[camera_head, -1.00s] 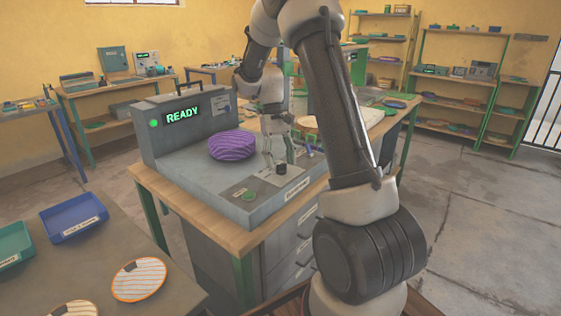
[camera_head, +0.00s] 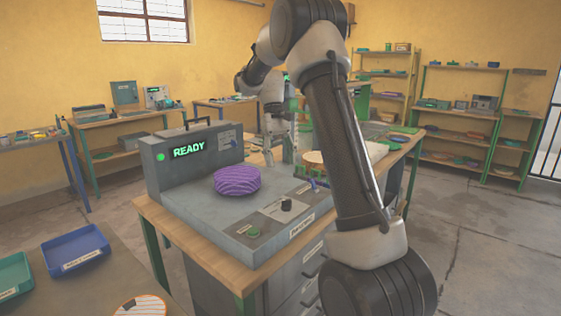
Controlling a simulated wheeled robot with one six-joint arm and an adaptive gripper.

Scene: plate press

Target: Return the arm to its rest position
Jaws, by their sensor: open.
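My arm crosses the head view from lower right up to the top, then bends down toward the back of the press. My gripper (camera_head: 281,155) hangs fingers down behind the press's right side, its fingers apart and nothing seen between them. It is partly blended with the clutter behind, so its exact height is hard to tell. The grey press (camera_head: 190,190) shows READY in green on its panel.
A black knob (camera_head: 286,204) and a green button (camera_head: 253,232) sit on the press front. A blue tray (camera_head: 76,250), a teal tray (camera_head: 14,275) and an orange-rimmed plate (camera_head: 141,305) are on the lower-left table. Shelves line the back right. Open floor lies at right.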

